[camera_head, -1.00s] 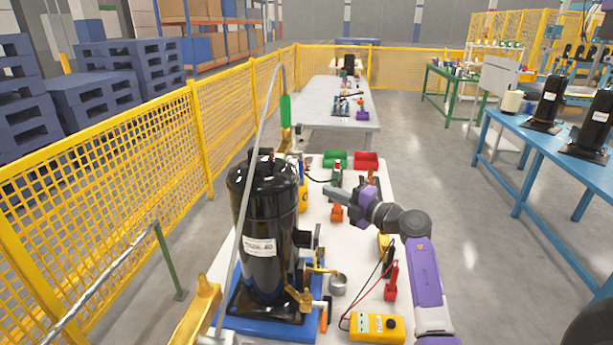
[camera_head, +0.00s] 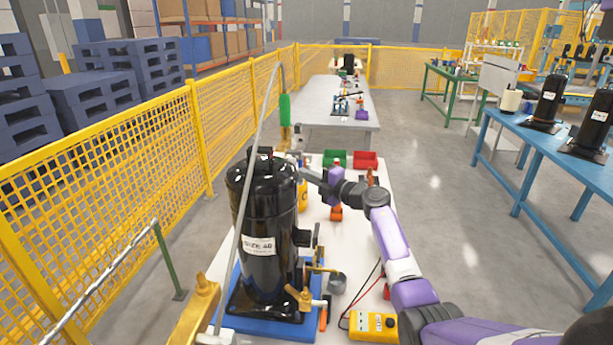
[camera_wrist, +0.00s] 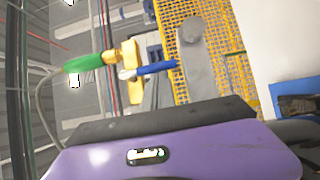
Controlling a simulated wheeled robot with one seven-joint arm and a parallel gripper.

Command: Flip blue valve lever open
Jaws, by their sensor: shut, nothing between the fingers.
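The blue valve lever (camera_wrist: 157,69) shows in the wrist view, sticking out to the right from a brass valve (camera_wrist: 131,60). A green hose sleeve (camera_wrist: 85,62) joins the valve on its left. My gripper (camera_wrist: 190,28) is shut and empty, its grey fingers just right of the lever's tip. The lever's tip appears beside the finger edge; I cannot tell whether they touch. In the head view my gripper (camera_head: 306,174) is just right of the black compressor's top, below the hanging green sleeve (camera_head: 285,109). The lever is too small to make out there.
The black compressor (camera_head: 265,215) stands on a blue base (camera_head: 262,329) on the white table. Red (camera_head: 366,160) and green (camera_head: 335,156) bins sit behind my gripper. A yellow meter (camera_head: 372,326) lies in front. A yellow mesh fence (camera_head: 110,160) runs along the left.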

